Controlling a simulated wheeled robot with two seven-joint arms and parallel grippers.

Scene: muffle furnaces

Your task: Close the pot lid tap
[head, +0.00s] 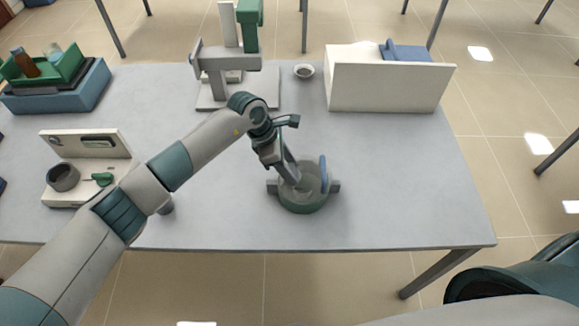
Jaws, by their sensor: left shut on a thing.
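A round pot (303,204) with a green-grey body and grey side handles stands on the table, right of the middle. Its top looks pale and see-through, and an upright blue piece (323,172) rises at its right side. My left gripper (294,180) reaches down over the top of the pot from the upper left. It is shut on a part of the pot lid. The gripped part is mostly hidden by the fingers, so I cannot tell its exact shape or position. My right gripper is out of view.
A grey stand (211,85) and a small bowl (304,71) are behind the pot. A white box (382,88) stands at the back right. A white device (107,147) and a blue crate (87,89) are at left. The table right of the pot is clear.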

